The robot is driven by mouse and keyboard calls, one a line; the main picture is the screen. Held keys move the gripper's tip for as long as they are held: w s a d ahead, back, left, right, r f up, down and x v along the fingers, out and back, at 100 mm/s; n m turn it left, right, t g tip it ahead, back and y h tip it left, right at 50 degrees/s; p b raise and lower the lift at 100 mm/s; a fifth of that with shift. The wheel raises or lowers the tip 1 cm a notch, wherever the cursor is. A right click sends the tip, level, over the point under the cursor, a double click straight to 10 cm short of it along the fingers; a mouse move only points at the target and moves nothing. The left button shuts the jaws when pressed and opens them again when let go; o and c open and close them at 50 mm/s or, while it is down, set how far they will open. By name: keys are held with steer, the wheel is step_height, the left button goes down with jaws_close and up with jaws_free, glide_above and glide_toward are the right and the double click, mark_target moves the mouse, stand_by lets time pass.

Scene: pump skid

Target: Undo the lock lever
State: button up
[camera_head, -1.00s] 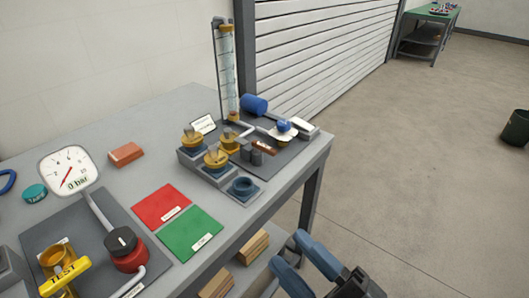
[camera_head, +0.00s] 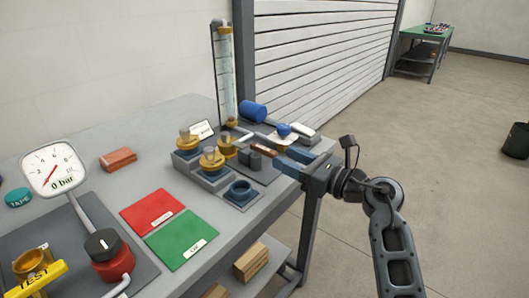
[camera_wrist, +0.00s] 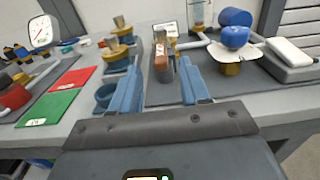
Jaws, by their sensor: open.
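A rust-brown handle with a pale label, apparently the lock lever (camera_head: 264,150), sits over the dark plate at the right end of the grey bench. In the wrist view the lever (camera_wrist: 164,68) points toward me, ahead of and between my fingers. A dark grey block stands next to it in the head view. My gripper (camera_head: 284,160) is open and level at the bench's right edge, its blue fingers reaching toward the lever. In the wrist view the gripper (camera_wrist: 160,88) holds nothing. I cannot tell whether a finger touches the lever.
Brass fittings (camera_head: 212,160) and an empty blue ring (camera_head: 240,192) stand left of the lever. A blue-knobbed valve (camera_head: 284,131) and a white-topped block (camera_head: 302,131) lie behind. A tall clear tube (camera_head: 227,80) rises at the back. Open floor lies to the right.

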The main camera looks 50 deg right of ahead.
mark_target(265, 148)
steer(key=shift+w+a+p, duration=0.1)
steer(key=shift+w+p, duration=0.3)
steer(key=shift+w, duration=3.45)
jaws_close()
